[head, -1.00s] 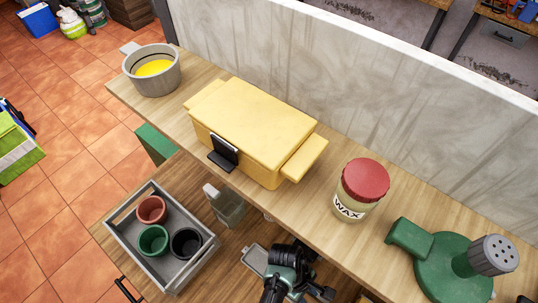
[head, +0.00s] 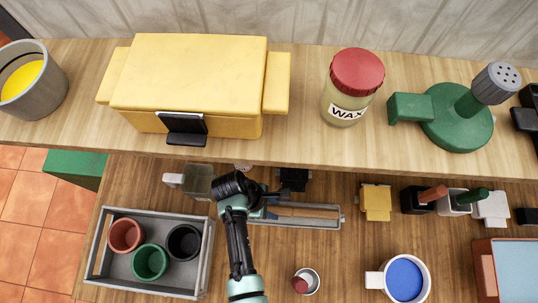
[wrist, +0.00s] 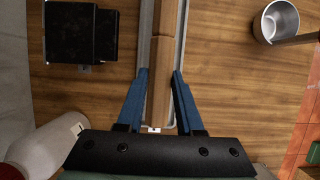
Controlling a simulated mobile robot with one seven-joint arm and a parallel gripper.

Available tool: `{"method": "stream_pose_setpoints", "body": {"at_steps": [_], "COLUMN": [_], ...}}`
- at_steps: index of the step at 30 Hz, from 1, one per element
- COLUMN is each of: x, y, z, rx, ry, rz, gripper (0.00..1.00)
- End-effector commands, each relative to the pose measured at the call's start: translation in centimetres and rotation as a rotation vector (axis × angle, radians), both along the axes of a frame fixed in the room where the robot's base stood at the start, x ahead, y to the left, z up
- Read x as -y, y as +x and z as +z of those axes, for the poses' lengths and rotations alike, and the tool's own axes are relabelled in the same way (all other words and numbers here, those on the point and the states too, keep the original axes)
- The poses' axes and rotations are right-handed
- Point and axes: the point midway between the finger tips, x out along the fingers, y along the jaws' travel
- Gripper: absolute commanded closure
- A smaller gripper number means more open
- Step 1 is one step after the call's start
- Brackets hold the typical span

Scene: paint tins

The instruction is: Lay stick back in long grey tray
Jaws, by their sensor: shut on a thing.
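The stick (head: 308,211) is a long brown wooden bar. It lies lengthwise along the long grey tray (head: 333,224), over its inside, on the lower wooden surface. In the wrist view the stick (wrist: 162,62) runs between my two blue fingers, with the tray's pale rim (wrist: 181,45) beside and beneath it. My gripper (head: 264,209) is shut on the stick near the tray's left end; it also shows in the wrist view (wrist: 160,82). I cannot tell whether the stick touches the tray floor. My arm hides the tray's left end in the head view.
A grey crate (head: 208,262) with red, green and black cups stands left. A black block (head: 293,179) is behind the tray. A small metal cup (head: 311,277) and a blue-filled mug (head: 404,279) stand in front. The shelf above holds a yellow box (head: 190,75) and wax jar (head: 349,90).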

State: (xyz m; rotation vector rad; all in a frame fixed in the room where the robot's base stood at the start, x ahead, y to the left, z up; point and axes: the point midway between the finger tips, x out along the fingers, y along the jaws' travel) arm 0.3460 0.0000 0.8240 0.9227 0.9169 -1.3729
Motion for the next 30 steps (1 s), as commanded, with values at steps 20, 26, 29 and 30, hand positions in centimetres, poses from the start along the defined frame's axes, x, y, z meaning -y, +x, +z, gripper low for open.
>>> {"method": "stream_pose_setpoints", "body": {"at_steps": [20,26,29,30], "x": [0.5,0.5,0.5,0.5], "y": [-0.2,-0.2,-0.2,-0.2], "z": [-4.1,-4.5,-4.5,-4.5], "rx": [0.000,0.001,0.000,0.000], "ry": [0.000,0.001,0.001,0.001], "rz": [0.006,0.007,0.006,0.006], "gripper": [1.00,0.57,0.39,0.34]}}
